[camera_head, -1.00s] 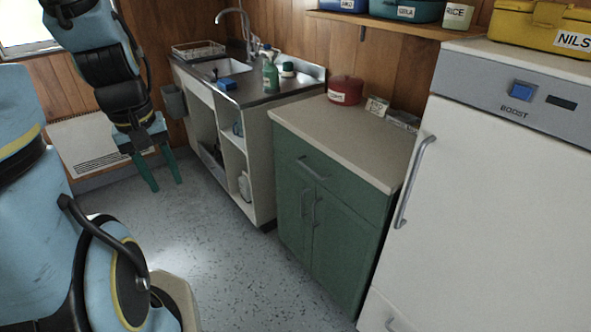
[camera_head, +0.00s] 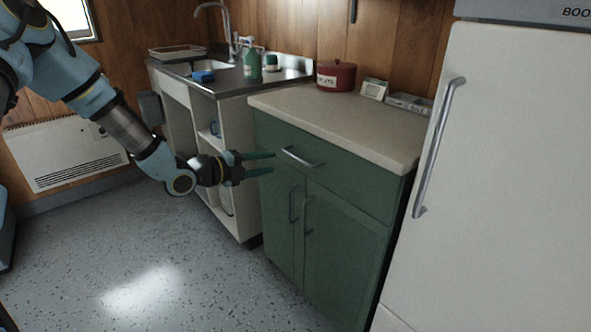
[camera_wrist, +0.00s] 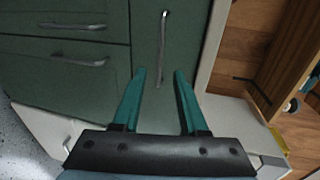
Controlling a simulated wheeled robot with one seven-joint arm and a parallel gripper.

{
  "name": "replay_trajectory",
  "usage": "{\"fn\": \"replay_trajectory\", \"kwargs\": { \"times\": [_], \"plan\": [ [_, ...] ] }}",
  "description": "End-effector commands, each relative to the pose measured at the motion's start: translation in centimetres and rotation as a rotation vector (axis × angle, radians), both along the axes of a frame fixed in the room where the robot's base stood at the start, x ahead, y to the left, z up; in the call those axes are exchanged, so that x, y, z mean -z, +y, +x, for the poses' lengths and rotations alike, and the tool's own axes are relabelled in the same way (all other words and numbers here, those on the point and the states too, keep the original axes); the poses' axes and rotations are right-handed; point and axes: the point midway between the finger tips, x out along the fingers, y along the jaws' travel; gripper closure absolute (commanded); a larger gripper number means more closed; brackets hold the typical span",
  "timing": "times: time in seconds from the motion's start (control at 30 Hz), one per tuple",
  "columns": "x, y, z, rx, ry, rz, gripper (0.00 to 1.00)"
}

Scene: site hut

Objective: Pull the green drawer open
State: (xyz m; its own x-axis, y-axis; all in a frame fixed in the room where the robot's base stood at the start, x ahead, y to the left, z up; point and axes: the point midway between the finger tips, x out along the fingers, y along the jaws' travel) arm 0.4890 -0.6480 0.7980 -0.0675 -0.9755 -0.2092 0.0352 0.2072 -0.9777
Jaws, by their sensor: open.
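The green drawer (camera_head: 335,175) is the top front panel of a green cabinet, and it looks shut. Its metal bar handle (camera_head: 300,160) runs level across the front. My gripper (camera_head: 273,163) is open and empty, one finger above the other, pointing at the drawer front just left of the handle in the head view. In the wrist view, which is turned sideways, the drawer panel (camera_wrist: 148,28) is in the middle. The handle (camera_wrist: 164,42) there lies between the lines of my two teal fingers (camera_wrist: 160,76). Exact contact cannot be told.
Below the drawer are two green doors with handles (camera_head: 307,215). A cream worktop (camera_head: 350,125) carries a red pot (camera_head: 336,77). A white fridge (camera_head: 490,150) stands close on the right, a sink unit (camera_head: 235,85) on the left. The floor in front is clear.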

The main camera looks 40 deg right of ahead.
Motion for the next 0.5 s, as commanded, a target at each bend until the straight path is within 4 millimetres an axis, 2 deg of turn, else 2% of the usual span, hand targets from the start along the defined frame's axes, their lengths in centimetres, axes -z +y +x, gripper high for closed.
{"fn": "replay_trajectory", "kwargs": {
  "times": [0.17,0.5],
  "plan": [
    [0.4,-1.8,0.0,-0.016,0.029,-0.006,0.58],
    [1.7,-7.8,-0.3,-0.015,0.024,-0.005,0.58]
  ]
}}
